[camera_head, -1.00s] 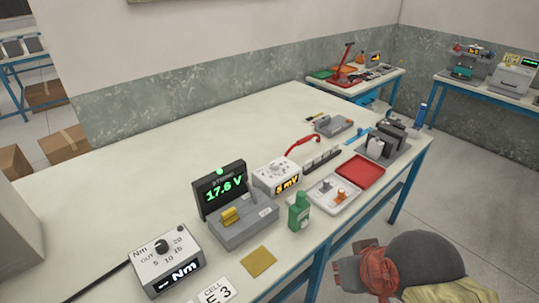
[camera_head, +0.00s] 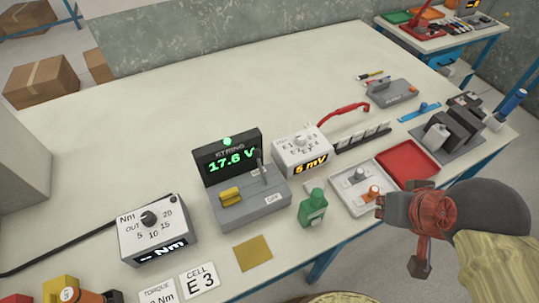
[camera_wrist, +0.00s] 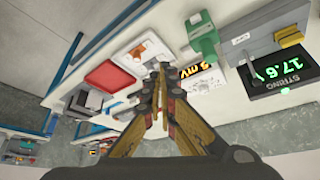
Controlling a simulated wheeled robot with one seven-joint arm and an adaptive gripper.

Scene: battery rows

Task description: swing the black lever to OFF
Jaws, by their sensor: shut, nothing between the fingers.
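The grey switch box (camera_head: 250,208) stands on the bench with a STRING display (camera_head: 229,160) behind it reading 17.6 V. A thin dark lever (camera_head: 262,172) stands roughly upright on the box, right of a yellow block (camera_head: 230,194). A label that seems to read OFF (camera_head: 273,198) is at its right front. The wrist view shows the black lever (camera_wrist: 250,66) at the upper right, beside the display. My gripper (camera_wrist: 162,72) is shut and empty, apart from the lever. In the head view my arm is at the right; its fingertips are not clear there.
A white tray (camera_head: 384,205) and a red tray (camera_head: 412,160) lie farther right. A torque box (camera_head: 157,232) stands at the left.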

